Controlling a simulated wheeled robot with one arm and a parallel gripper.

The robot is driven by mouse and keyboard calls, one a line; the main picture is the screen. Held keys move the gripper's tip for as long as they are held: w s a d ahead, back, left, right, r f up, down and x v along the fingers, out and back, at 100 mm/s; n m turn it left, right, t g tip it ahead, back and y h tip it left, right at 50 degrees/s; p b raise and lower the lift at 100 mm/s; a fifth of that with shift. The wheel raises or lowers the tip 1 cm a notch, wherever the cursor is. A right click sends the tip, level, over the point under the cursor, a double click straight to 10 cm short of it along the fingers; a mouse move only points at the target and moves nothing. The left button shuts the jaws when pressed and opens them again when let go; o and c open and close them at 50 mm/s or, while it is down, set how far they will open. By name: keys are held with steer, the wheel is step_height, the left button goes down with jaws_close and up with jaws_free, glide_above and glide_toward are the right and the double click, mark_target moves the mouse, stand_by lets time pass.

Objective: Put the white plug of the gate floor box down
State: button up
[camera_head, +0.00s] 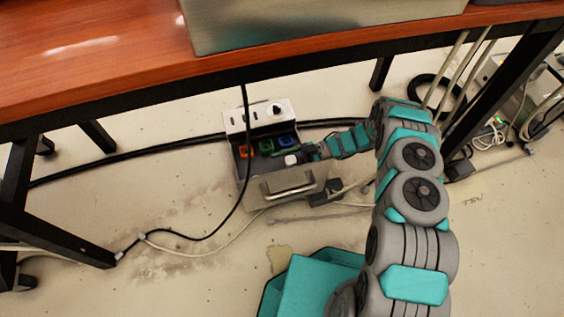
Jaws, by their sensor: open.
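The floor box (243,177) stands on the floor under the desk, with its lid raised at the back and a handle at the front. My gripper (307,152) is open, just right of the white plug. The fingers are small and dark here, so I cannot tell whether they touch it.
The wooden desk (110,70) spans above the box, with a metal case (300,27) on top. A thin black cable (244,115) hangs in front of the box. Thick black cables run behind it. Pale cables (215,250) lie on the floor. More equipment stands at the right.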

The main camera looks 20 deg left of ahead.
steer(key=shift+w+d+r, duration=0.1)
steer(key=shift+r, duration=0.1)
steer(key=p+v, duration=0.1)
steer(key=v, duration=1)
steer(key=shift+d, duration=0.35)
steer(key=shift+w, duration=0.15)
stand_by(0.4)
